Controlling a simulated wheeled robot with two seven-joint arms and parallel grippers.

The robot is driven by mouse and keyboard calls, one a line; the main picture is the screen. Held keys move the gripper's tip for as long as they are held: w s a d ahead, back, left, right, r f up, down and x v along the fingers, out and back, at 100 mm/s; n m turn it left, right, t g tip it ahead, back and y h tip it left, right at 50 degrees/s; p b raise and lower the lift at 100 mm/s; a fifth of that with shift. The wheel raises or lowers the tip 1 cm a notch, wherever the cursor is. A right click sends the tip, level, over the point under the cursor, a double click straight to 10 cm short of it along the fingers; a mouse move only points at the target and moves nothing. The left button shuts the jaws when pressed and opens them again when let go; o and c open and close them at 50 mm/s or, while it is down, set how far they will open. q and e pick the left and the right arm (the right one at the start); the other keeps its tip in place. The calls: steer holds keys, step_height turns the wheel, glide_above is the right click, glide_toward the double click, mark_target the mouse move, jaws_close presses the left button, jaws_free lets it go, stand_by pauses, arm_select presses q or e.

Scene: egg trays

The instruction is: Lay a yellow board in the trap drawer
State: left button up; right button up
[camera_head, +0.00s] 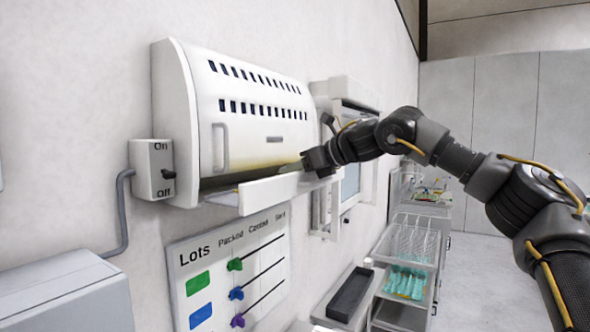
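The white wall-mounted trap (245,105) has a curved slotted cover and a handle on its front. Its drawer (270,193) is a shallow white tray along the bottom and stands out from the housing. A yellowish tint shows along the lower edge of the cover; I cannot make out a separate yellow board. My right gripper (312,162) is at the right end of the drawer, close to its front panel. I cannot tell whether it touches the panel, and its fingers are too small and dark to read. My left gripper is not in view.
An On/Off switch box (152,170) is on the wall left of the trap. A Lots board (232,268) with coloured sliders hangs below. A wire rack (412,245) holding teal items and a dark tray (350,294) stand lower right. Open floor lies at the far right.

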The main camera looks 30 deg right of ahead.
steer(key=shift+s+d, duration=0.15)
steer(key=shift+s, duration=0.05)
steer(key=b+v, duration=0.4)
steer(key=v, duration=0.6)
steer(key=shift+s+d+r, duration=0.1)
steer(key=shift+s, duration=0.05)
